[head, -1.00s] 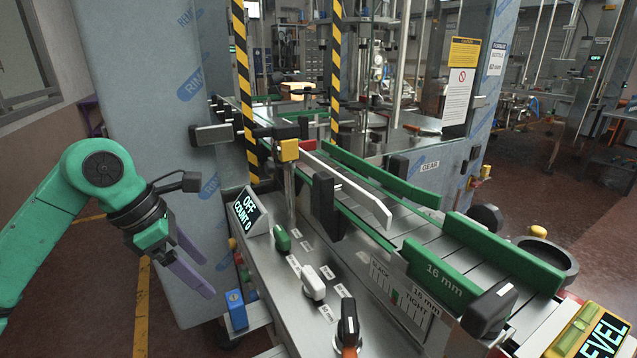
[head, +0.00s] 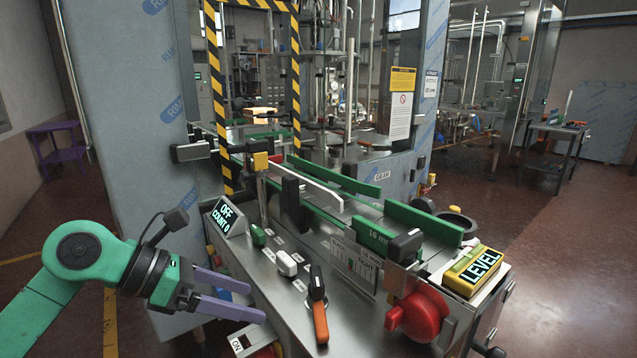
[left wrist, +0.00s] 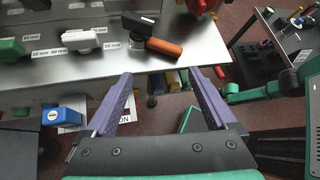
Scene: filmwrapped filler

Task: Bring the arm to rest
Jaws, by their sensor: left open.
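My left gripper (head: 256,302) is at the lower left in the head view, on its green arm (head: 85,262). Its two purple fingers are apart, with nothing between them. It is beside the near left edge of the machine's steel panel (head: 268,290). In the left wrist view the open fingers (left wrist: 160,76) point toward the panel's front edge, with an empty gap between them. My right gripper does not show; a green arm part at the right of the left wrist view (left wrist: 262,92) has no fingers that I can make out.
The panel carries a black switch with an orange handle (head: 320,322), a white knob (head: 286,263), a green knob (head: 258,236) and a display reading OFF, COUNT 0 (head: 226,214). A red knob (head: 418,313) and yellow LEVEL box (head: 472,268) are to the right.

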